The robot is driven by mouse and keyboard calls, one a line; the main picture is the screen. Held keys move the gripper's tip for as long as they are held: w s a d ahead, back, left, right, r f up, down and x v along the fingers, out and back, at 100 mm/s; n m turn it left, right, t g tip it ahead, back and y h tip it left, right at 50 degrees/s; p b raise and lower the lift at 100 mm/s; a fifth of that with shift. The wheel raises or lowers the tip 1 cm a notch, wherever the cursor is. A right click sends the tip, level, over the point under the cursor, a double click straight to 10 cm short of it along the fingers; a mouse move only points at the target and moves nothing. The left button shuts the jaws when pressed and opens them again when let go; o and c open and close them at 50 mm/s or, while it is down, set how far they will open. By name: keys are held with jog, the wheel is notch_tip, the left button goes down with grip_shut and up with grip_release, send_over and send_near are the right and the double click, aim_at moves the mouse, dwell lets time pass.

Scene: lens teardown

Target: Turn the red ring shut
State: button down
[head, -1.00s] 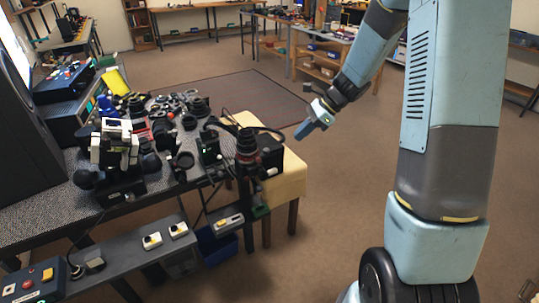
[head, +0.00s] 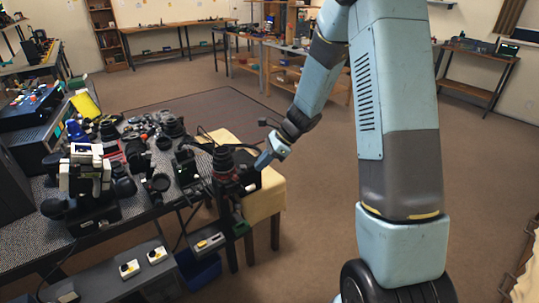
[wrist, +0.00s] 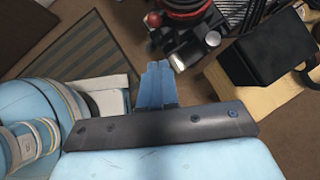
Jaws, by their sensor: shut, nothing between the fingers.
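The dark lens unit with the red ring (head: 224,174) stands upright at the right end of the cluttered bench in the head view. In the wrist view the red ring (wrist: 184,8) shows at the top edge, partly cut off, with a black clamp-like part and a silver knob below it. My gripper (head: 262,161) is just right of the lens in the head view. In the wrist view its blue fingers (wrist: 157,72) are together and empty, pointing toward the ring with a gap between.
A black box (wrist: 262,55) sits on a yellow-topped stand (head: 262,201) beside the lens. A white-and-black device (head: 85,172) and several lens parts crowd the bench to the left. Open carpet (head: 310,230) lies right of the stand.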

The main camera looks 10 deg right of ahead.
jog(key=shift+s+a+f, duration=0.1)
jog(key=shift+a+f, duration=0.3)
jog(key=shift+a, duration=0.5)
jog(key=shift+w+a+f, duration=0.1)
jog(key=shift+a+f, duration=0.35)
jog(key=shift+a, duration=0.45)
jog(key=shift+s+a+f, duration=0.1)
jog(key=shift+a+f, duration=0.3)
jog(key=shift+a, duration=0.5)
